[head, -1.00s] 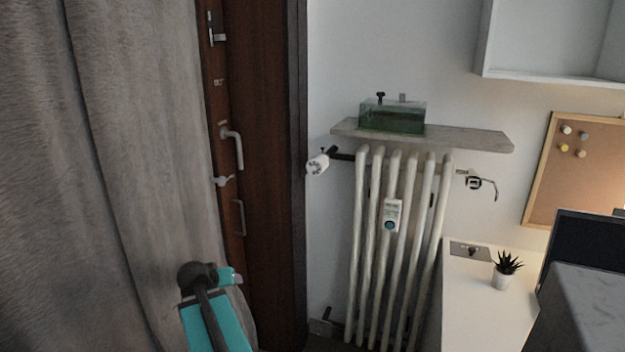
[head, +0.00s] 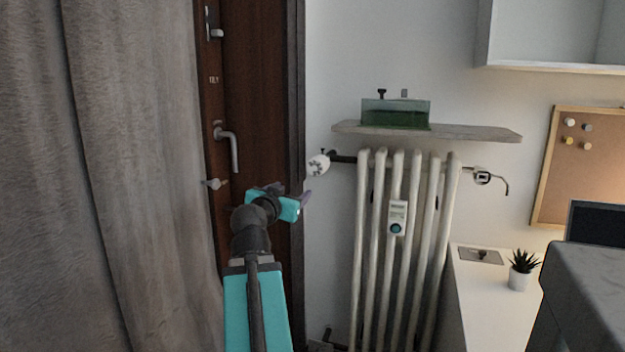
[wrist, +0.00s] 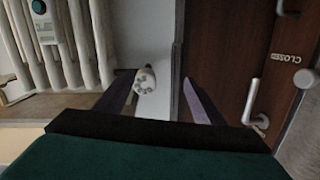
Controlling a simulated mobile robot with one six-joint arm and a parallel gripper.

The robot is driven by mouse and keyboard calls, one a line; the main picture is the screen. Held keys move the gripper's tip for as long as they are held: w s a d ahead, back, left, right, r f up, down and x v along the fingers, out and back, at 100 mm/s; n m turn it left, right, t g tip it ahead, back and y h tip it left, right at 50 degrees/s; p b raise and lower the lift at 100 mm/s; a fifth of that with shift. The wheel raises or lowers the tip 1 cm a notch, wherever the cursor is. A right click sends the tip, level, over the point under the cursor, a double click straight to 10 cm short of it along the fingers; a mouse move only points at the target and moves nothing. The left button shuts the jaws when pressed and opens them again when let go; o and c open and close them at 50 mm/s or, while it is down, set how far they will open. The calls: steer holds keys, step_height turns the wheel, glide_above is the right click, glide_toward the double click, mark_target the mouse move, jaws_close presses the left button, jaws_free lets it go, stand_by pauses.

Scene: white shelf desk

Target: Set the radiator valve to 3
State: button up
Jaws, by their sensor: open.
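The radiator valve (head: 318,165) is a white round knob with dark marks at the radiator's upper left pipe. In the wrist view the valve knob (wrist: 145,80) faces the camera, ahead of the left finger; its setting is too small to read. My gripper (head: 292,193) is open and empty, below and to the left of the valve in the head view. In the wrist view its two fingers (wrist: 160,98) stand wide apart and do not touch the knob. The white radiator (head: 400,250) stands against the wall with a meter (head: 397,217) on its front.
A dark brown door (head: 258,100) with a handle (head: 229,148) is close to the left of the valve. A shelf (head: 470,136) with a green glass tank (head: 395,114) sits above the radiator. A white desk (head: 480,290) stands at right.

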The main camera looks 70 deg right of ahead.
mark_target(314, 170)
steer(key=shift+m+g+h, duration=0.4)
steer(key=shift+m+h, duration=0.1)
steer(key=s+r, duration=0.1)
steer(key=s+r+b, duration=0.1)
steer(key=s+r, duration=0.1)
steer(key=shift+s+d+r, duration=0.1)
steer(key=shift+r, duration=0.15)
steer(key=shift+d+p, duration=0.2)
steer(key=shift+p, duration=0.25)
steer(key=d+p, duration=0.2)
steer(key=p, duration=0.2)
steer(key=shift+d+r, duration=0.15)
steer(key=shift+d, duration=0.25)
steer(key=d+p, duration=0.2)
steer(key=p, duration=0.5)
steer(key=shift+w+d, duration=0.15)
steer(key=shift+w, duration=0.05)
steer(key=d+p, duration=0.1)
steer(key=d, duration=0.2)
steer(key=shift+w+d+p, duration=0.15)
steer(key=shift+d+p, duration=0.2)
steer(key=shift+w+d+f, duration=0.1)
steer(key=shift+d, duration=1.05)
steer(key=shift+d+f, duration=0.1)
steer(key=shift+d, duration=1.05)
steer(key=shift+c, duration=0.4)
